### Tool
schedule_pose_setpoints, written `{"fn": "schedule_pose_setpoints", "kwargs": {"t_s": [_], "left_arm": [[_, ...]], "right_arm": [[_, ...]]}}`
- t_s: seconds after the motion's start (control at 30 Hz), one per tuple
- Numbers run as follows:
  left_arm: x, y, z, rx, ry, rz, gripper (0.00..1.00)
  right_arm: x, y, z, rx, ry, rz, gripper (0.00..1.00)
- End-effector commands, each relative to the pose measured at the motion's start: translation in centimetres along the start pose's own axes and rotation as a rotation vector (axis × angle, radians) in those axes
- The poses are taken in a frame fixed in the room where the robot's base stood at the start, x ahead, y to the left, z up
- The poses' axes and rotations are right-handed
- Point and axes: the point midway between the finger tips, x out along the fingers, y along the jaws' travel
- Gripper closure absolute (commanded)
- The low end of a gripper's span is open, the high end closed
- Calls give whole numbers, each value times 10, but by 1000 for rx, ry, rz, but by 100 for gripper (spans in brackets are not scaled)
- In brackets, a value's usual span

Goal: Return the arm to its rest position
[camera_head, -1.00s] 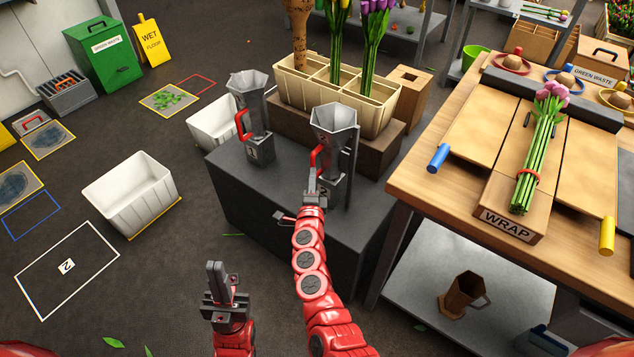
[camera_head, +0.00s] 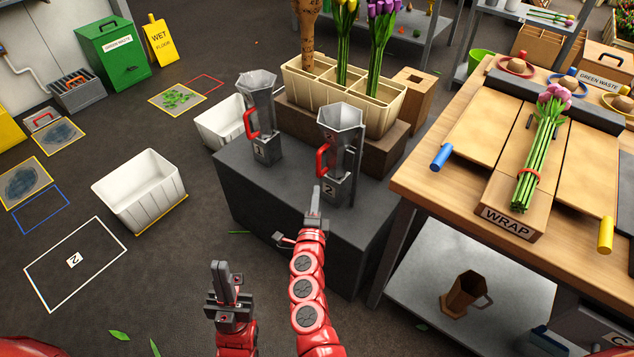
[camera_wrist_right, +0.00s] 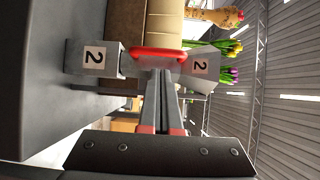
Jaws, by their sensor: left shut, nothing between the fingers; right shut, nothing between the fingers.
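My right gripper (camera_head: 315,202) is shut and empty. It sits in front of the grey pitcher labelled 2 (camera_head: 338,140), below its red handle (camera_head: 322,160) in the head view, apart from it. In the right wrist view the shut fingers (camera_wrist_right: 158,90) point toward the red handle (camera_wrist_right: 158,53) of this pitcher. My left gripper (camera_head: 220,278) is shut and empty, over the floor left of the dark stand (camera_head: 262,205). A second grey pitcher (camera_head: 258,95) with a red handle stands on the stand to the left.
A divided cream planter (camera_head: 345,95) with tulips stands behind the pitchers. The wooden wrap table (camera_head: 420,185), with a pink tulip bunch (camera_head: 540,145), is at the right. A white bin (camera_head: 140,190) stands on the floor at left.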

Motion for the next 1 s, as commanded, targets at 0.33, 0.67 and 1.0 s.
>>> {"fn": "schedule_pose_setpoints", "kwargs": {"t_s": [0.33, 0.67, 1.0], "left_arm": [[0, 0, 0, 0, 0, 0, 100], [0, 0, 0, 0, 0, 0, 100], [0, 0, 0, 0, 0, 0, 100]], "right_arm": [[-56, 1, -2, 1, 1, 1, 100], [-61, 2, -4, -6, 5, 1, 100], [-93, -44, -171, -542, 468, -253, 100]]}}
